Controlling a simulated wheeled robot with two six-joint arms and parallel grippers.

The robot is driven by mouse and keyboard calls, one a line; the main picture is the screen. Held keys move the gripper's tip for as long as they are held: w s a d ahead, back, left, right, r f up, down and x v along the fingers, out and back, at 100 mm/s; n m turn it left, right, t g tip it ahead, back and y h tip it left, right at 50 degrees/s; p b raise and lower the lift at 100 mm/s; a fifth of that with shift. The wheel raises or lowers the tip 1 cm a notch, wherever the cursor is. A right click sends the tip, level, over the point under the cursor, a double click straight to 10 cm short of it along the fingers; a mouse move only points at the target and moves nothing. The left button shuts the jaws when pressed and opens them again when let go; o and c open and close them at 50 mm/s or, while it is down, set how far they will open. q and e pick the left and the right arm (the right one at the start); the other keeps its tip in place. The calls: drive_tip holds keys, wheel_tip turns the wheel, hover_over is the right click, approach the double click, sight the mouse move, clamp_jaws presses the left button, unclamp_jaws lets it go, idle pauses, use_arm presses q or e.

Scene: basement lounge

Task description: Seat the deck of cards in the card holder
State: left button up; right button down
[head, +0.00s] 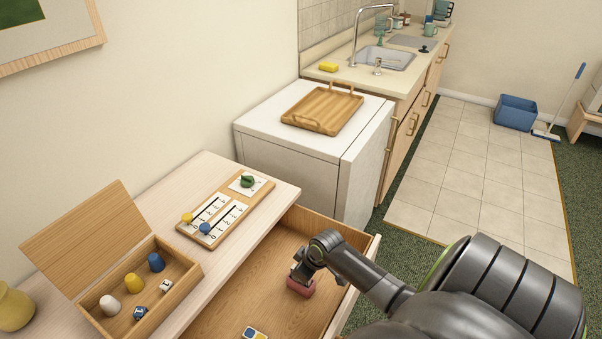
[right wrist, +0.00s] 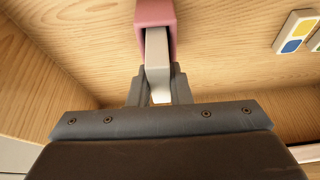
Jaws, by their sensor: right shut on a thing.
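A pink card holder (head: 300,289) stands in the open wooden drawer, near its right side. In the right wrist view the card holder (right wrist: 155,12) is at the top centre. A pale grey-white block, which looks like the deck of cards (right wrist: 157,52), runs from between my right fingers to the holder's opening. My right gripper (head: 298,275) is right above the holder; in the wrist view its fingers (right wrist: 159,85) are shut on the deck. The deck's far end meets or enters the pink holder; I cannot tell how deep. My left gripper is not in view.
Coloured tiles (head: 255,334) lie in the drawer (head: 234,305). On the cabinet top stand an open wooden box (head: 195,275) with small pieces and a score board (head: 240,212). A white appliance (head: 290,150) carrying a wooden tray (head: 322,110) is behind.

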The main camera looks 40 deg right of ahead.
drive_tip(key=shift+f, duration=0.15)
drive_tip(key=c, duration=1.3)
unclamp_jaws()
drive_tip(key=shift+r, duration=0.35)
drive_tip(key=v, duration=1.1)
drive_tip(key=shift+s+d+r+p, duration=0.1)
drive_tip(key=shift+s+r+p, duration=0.2)
drive_tip(key=shift+p, duration=0.05)
